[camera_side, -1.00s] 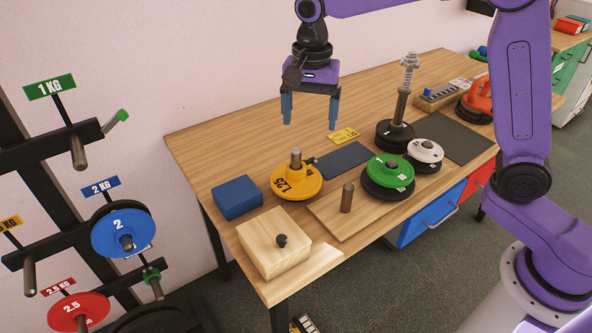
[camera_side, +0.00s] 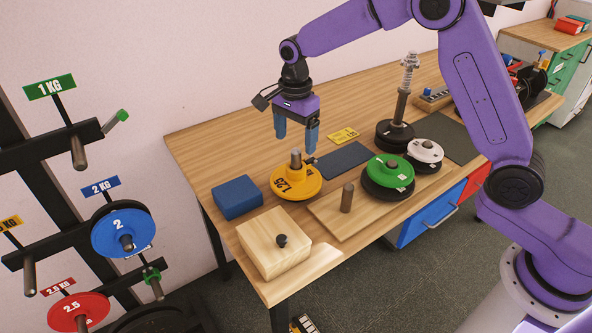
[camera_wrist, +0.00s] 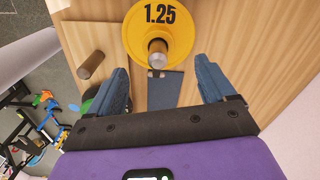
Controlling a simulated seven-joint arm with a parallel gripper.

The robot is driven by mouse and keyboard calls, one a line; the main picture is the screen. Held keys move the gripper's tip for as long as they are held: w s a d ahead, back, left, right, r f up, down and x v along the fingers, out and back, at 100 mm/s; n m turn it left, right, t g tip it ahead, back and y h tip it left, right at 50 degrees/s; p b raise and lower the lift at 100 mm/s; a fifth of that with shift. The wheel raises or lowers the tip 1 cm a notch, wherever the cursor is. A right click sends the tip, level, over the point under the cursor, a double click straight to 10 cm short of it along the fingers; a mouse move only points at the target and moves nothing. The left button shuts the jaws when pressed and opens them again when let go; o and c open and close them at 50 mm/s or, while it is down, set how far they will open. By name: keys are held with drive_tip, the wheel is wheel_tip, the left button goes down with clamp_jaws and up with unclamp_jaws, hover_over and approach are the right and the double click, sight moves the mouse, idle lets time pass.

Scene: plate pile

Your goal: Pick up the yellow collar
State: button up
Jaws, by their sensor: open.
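My gripper (camera_side: 296,141) is open and empty, pointing down above and just behind the yellow disc. Its blue fingers (camera_wrist: 161,66) stand apart in the wrist view, with the post end between and beyond them.
A blue block (camera_side: 237,197) and a wooden box with a dark knob (camera_side: 273,245) stand to the left and front. Green (camera_side: 386,168) and white (camera_side: 425,151) discs and a tall post (camera_side: 403,104) stand right. A yellow card (camera_side: 343,135) lies behind a dark mat (camera_side: 342,160).

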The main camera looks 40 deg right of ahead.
sight(296, 164)
drive_tip(key=shift+s+f, duration=0.15)
drive_tip(key=shift+f, duration=4.15)
drive_tip(key=c, duration=1.2)
